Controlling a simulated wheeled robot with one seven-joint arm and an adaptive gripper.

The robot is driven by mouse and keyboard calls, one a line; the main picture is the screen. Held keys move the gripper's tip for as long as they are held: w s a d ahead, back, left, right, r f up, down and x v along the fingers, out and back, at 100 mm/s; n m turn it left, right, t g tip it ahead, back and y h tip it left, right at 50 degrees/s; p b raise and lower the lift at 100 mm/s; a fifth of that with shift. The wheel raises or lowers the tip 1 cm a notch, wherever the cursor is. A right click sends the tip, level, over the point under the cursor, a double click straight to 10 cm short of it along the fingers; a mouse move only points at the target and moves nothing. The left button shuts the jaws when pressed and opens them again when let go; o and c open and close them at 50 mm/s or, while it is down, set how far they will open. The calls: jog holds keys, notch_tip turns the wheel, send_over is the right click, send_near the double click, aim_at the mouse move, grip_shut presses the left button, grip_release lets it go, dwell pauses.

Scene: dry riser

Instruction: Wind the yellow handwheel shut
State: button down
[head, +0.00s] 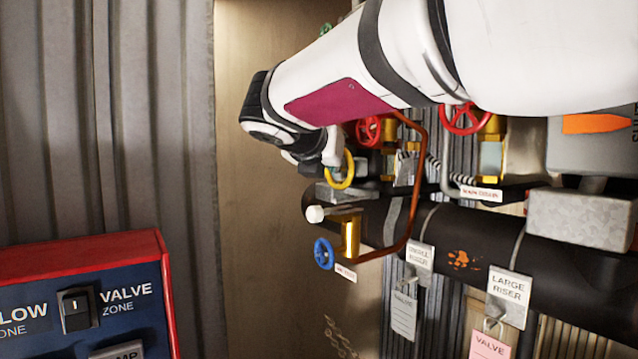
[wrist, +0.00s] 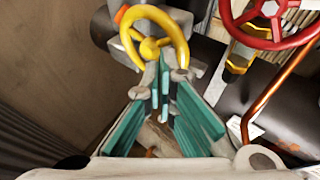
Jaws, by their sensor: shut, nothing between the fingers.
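The yellow handwheel (head: 351,170) sits near the left end of the dark pipe assembly in the head view, partly hidden by my gripper (head: 328,152). In the wrist view, the yellow handwheel (wrist: 150,47) is at the top centre, with its rim, spokes and hub showing. My gripper (wrist: 160,82) has teal-padded fingers that point at the lower part of this wheel. It is shut with nothing held. The tips are close to the rim and hub; I cannot tell whether they touch.
Red handwheels (head: 464,118) and a copper pipe (head: 417,180) stand to the right. A small blue handwheel (head: 323,254) is below. The black pipe (head: 460,240) carries hanging tags. A red-framed switch panel (head: 110,260) fills the lower left. Bare wall lies left of the valves.

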aim_at(337, 184)
jog(key=w+a+r+p, duration=0.2)
jog(key=w+a, duration=0.1)
jog(key=w, duration=0.1)
jog(key=f, duration=0.1)
jog(key=s+f, duration=0.1)
jog(key=f, duration=0.1)
jog(key=d+f, duration=0.1)
jog(key=shift+s+f+b, duration=0.3)
jog(key=shift+f+b, duration=0.1)
jog(key=shift+s+d+p, duration=0.3)
jog(key=shift+s+d, duration=0.1)
jog(key=shift+d, duration=0.15)
jog(key=shift+f, duration=0.1)
jog(key=shift+w+d, duration=0.2)
